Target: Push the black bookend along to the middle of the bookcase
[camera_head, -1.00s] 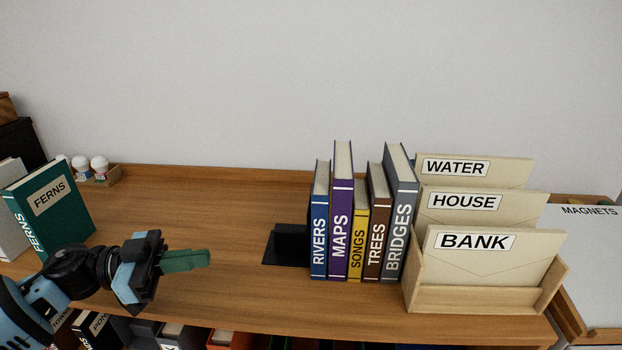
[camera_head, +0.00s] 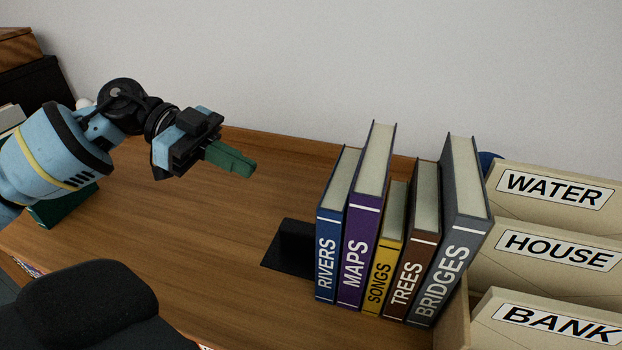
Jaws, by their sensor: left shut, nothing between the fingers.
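The black bookend (camera_head: 293,247) stands on the wooden bookcase top (camera_head: 190,235), just left of a row of upright books. Its flat base lies on the wood and its upright part is partly hidden behind the blue RIVERS book (camera_head: 329,260). My left gripper (camera_head: 250,169) is shut and empty, its green fingers pointing right. It is above the bookcase top, to the upper left of the bookend and apart from it. My right gripper is not in view.
The MAPS (camera_head: 353,262), SONGS (camera_head: 379,275), TREES (camera_head: 406,278) and BRIDGES (camera_head: 440,281) books follow to the right, BRIDGES leaning. A file holder with WATER, HOUSE and BANK folders (camera_head: 555,255) stands beyond. The wood left of the bookend is clear.

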